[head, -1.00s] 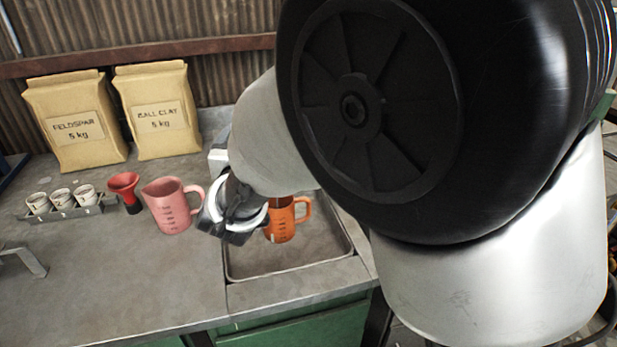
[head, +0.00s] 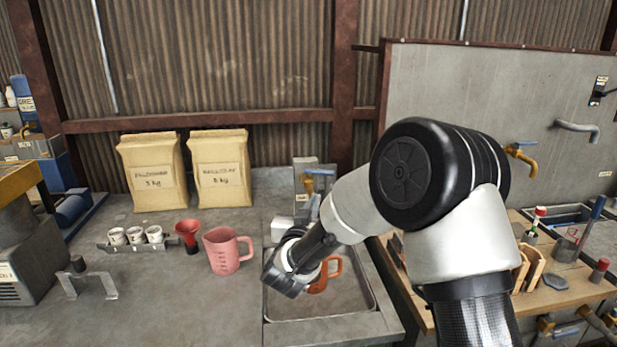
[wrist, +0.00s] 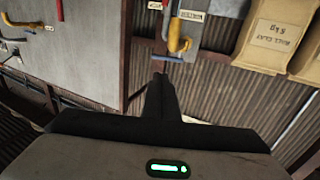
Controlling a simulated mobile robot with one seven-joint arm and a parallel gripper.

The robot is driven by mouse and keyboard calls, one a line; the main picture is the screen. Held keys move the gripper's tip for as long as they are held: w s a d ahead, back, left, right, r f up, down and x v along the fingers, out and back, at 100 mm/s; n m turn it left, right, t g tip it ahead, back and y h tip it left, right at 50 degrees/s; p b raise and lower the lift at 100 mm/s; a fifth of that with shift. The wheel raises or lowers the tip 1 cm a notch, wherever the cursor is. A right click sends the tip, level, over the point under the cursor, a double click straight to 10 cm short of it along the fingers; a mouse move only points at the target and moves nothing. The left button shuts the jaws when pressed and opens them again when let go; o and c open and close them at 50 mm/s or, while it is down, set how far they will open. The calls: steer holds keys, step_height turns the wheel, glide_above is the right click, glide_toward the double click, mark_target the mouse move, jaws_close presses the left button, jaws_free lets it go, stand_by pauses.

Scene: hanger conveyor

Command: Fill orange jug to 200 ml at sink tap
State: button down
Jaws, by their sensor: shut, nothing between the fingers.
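The orange jug (head: 327,274) stands in the sink basin (head: 372,292), its handle to the right. My wrist hides its left part, and its water level cannot be seen. The sink tap (head: 309,184), with a blue lever, is on a grey post behind the basin. It also shows upside down in the wrist view (wrist: 179,36). My gripper (wrist: 160,82) is shut and empty, its fingers together. In the head view my wrist is in front of the jug and slightly left; the fingertips are hard to make out there.
A pink measuring jug (head: 224,252), red funnel (head: 188,235) and rack of small cups (head: 136,243) stand left of the sink. Two paper bags (head: 221,172) stand behind them. A wooden bench (head: 550,296) with tools is at the right.

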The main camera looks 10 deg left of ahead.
mark_target(330, 174)
steer(key=w, duration=0.4)
steer(key=w+p, duration=0.1)
steer(key=w, duration=0.4)
steer(key=w+d, duration=0.1)
steer(key=w, duration=0.4)
steer(key=shift+w+d, duration=0.1)
steer(key=shift+w, duration=0.05)
steer(key=shift+f, duration=0.1)
steer(key=n+y+b, duration=0.1)
steer(key=b, duration=0.1)
steer(key=w+d+n+y+b, duration=0.1)
steer(key=y+b, duration=0.1)
steer(key=w+y+b, duration=0.1)
steer(key=b, duration=0.2)
steer(key=shift+w+d+n, duration=0.15)
steer(key=shift+d+n, duration=0.05)
steer(key=shift+n, duration=0.2)
